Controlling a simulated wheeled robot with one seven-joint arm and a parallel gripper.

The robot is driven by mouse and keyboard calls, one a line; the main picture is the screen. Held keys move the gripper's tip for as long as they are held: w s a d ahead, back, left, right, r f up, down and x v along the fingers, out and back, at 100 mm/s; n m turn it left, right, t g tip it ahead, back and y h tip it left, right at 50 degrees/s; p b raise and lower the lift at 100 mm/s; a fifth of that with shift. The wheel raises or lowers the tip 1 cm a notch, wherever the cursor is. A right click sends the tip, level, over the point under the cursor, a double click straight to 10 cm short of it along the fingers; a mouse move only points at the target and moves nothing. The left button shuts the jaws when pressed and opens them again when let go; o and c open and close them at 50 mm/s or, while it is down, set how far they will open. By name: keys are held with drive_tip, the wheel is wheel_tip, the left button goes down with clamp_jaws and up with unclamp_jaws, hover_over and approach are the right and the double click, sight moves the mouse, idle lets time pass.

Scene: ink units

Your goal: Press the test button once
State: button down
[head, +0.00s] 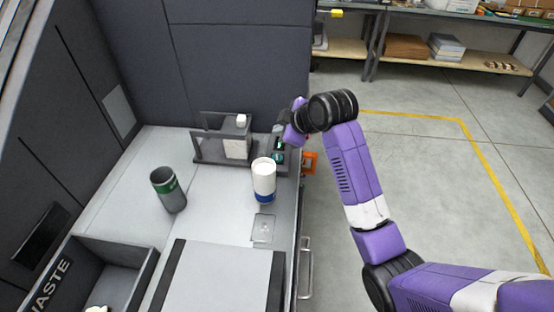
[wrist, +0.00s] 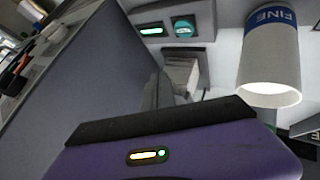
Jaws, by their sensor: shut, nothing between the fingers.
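The test button is probably the round teal button (wrist: 183,28) on a grey box, beside a lit green display (wrist: 151,31). In the head view the teal button (head: 278,157) sits at the table's right edge, behind the white cup. My gripper (head: 279,129) is above and behind that box, with its purple wrist to the right. In the wrist view my gripper (wrist: 158,75) is shut and empty, its grey fingers apart from the button in the picture. The exact gap between fingertips and button cannot be told.
A white cup with a blue band (head: 263,178) stands just in front of the box. A dark frame rack (head: 210,150) is left of it. A grey cup with a green band (head: 167,190) and a waste bin (head: 118,250) stand further left.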

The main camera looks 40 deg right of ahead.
drive_tip(key=b, duration=0.5)
hover_over(279, 159)
wheel_tip(279, 159, down, 7)
drive_tip(key=shift+r, duration=0.1)
drive_tip(key=shift+f, duration=0.35)
idle(1.3)
drive_tip(key=shift+f+b, duration=0.3)
drive_tip(key=shift+f, duration=0.15)
drive_tip(key=shift+f, duration=0.5)
idle(0.7)
drive_tip(key=shift+r, duration=0.1)
drive_tip(key=shift+r+p, duration=0.65)
drive_tip(key=shift+r, duration=0.2)
drive_tip(key=shift+r, duration=0.1)
